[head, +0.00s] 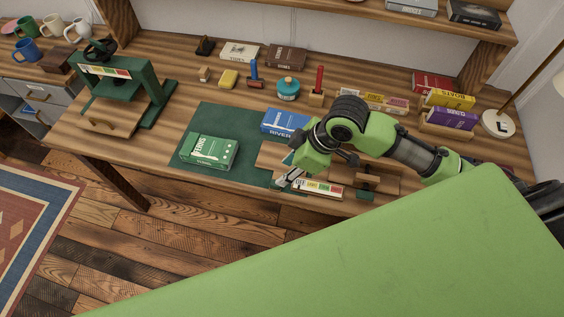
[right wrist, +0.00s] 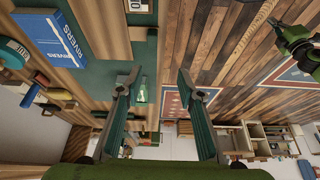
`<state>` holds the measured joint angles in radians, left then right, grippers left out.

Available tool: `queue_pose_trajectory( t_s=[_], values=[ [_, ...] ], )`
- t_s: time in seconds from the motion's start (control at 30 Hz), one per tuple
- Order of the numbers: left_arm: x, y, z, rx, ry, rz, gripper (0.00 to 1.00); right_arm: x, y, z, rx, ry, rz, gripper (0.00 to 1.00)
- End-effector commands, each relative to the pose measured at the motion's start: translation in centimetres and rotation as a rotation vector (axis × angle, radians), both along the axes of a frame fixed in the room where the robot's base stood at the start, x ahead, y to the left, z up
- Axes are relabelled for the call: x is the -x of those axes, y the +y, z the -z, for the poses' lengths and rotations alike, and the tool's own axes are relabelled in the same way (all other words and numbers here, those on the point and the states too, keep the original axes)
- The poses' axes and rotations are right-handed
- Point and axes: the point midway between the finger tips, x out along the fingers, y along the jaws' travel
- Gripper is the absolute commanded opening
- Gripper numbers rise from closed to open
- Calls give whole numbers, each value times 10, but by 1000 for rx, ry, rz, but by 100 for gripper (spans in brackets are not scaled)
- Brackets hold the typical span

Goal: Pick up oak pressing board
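A flat wooden board with a raised grip (head: 370,182) lies near the front edge of the bench, right of my right gripper. Another pale wooden piece (head: 270,156) shows beside the blue RIVERS book (head: 286,122), partly hidden by my right arm. I cannot tell for sure which is the oak pressing board. My right gripper (head: 287,180) is over the bench's front part; in the right wrist view (right wrist: 155,78) its fingers are apart with nothing between them. My left gripper is outside the head view; a green arm part (right wrist: 292,38) shows in the right wrist view.
A green FERNS book (head: 209,151) lies on the dark green mat (head: 205,118). A green press (head: 140,82) stands at the left. Stamps, a teal tin (head: 288,89) and several books line the back.

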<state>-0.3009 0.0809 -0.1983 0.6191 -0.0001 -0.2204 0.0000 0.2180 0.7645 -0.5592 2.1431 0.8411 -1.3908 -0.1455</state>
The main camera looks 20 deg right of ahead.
Motion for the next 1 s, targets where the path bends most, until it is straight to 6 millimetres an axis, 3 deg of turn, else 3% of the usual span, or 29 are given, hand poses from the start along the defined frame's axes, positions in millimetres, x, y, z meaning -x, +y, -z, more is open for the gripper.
queue_pose_trajectory(
  t_s=[0.1,0.23,0.6,1.0],
  values=[
    [-1,0,0,-1,-1,-1,0,-9,-15,-8,20,11,-24,35],
    [-2,0,-1,0,-3,-1,0,-12,-17,-5,20,21,-32,35],
    [-2,0,-9,1,-3,1,0,-26,4,55,18,23,-30,35],
    [-2,-1,-21,2,-4,3,0,-32,14,89,18,25,-30,35]
  ],
)
